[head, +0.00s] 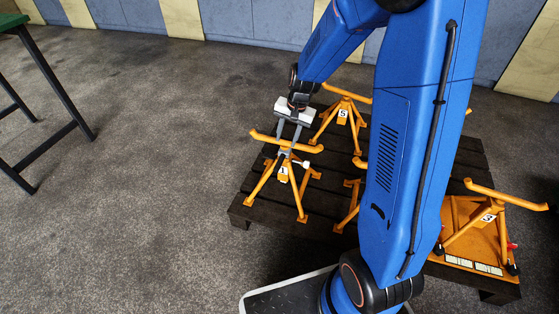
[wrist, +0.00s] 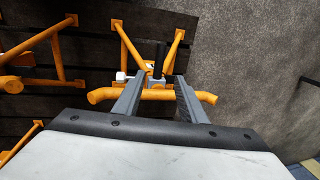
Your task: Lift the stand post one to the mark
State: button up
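The stand labelled 1 (head: 283,174) is orange, with splayed legs, and stands upright on the near left part of a dark pallet. Its post has a curved orange crossbar (head: 287,145) on top. A small white-ended part (head: 303,164) sticks out at the right of its neck. My gripper (head: 289,143) points down over this stand. In the wrist view its grey fingers (wrist: 158,82) are spread apart over the crossbar (wrist: 157,95), one on each side of the middle. Whether they touch the post is hidden. I cannot make out a height mark.
The dark slatted pallet (head: 270,215) carries other orange stands: one labelled 5 (head: 342,115) behind, and one labelled 3 (head: 488,217) at right by an orange plate. My blue arm hides the middle. A green-topped table (head: 14,22) stands far left; floor between is clear.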

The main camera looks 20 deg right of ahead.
aim_at(280, 162)
jog(key=f, duration=0.4)
jog(key=w+a+f, duration=0.1)
jog(key=f, duration=0.4)
jog(key=a+f, duration=0.1)
jog(key=f, duration=0.3)
jog(key=shift+w+f, duration=0.15)
jog(key=shift+w, duration=0.1)
grip_shut()
